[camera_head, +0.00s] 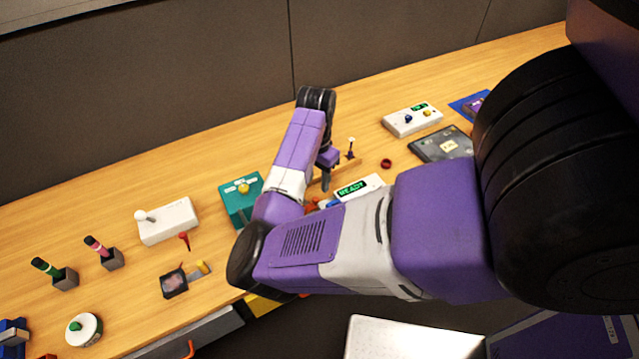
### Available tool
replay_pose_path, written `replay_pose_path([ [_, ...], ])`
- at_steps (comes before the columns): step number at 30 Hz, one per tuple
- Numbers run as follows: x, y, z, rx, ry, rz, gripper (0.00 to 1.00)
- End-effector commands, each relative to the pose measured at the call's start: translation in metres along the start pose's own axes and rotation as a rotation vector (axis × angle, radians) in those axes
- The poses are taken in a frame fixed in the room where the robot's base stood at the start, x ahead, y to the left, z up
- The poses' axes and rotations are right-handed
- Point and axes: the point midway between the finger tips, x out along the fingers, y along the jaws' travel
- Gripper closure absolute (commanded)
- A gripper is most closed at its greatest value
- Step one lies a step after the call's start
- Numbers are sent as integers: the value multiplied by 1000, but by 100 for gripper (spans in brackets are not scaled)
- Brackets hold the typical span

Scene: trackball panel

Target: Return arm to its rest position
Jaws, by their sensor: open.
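My arm reaches in from the right over the wooden bench (105,205), bent at the elbow in the middle of the camera_head view. The forearm rises away from me toward the back of the bench. My gripper (326,183) points down beside the wrist, just left of a panel with a green READY display (352,189). Its jaws are open, and I see nothing held in them. The fingertips are small and partly crowded by things behind them. My arm hides part of the READY panel and the bench front.
A teal box with a yellow knob (241,197) and a white joystick box (168,220) stand left of my arm. Pens in holders (62,277) are farther left. A white button box (412,119) and a dark case (441,145) lie right. A grey wall backs the bench.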

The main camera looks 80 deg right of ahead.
Motion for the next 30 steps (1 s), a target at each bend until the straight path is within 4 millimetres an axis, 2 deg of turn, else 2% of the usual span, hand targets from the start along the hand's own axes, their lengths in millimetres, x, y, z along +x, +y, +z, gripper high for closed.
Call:
replay_pose_path([
  [4,-7,-3,0,-2,0,-1,59],
  [23,-7,-3,0,-6,1,-1,59],
  [26,-7,-8,-9,-24,40,-19,59],
  [29,-12,-20,-31,-45,130,-78,59],
  [30,-20,-30,-44,-58,186,-115,59],
])
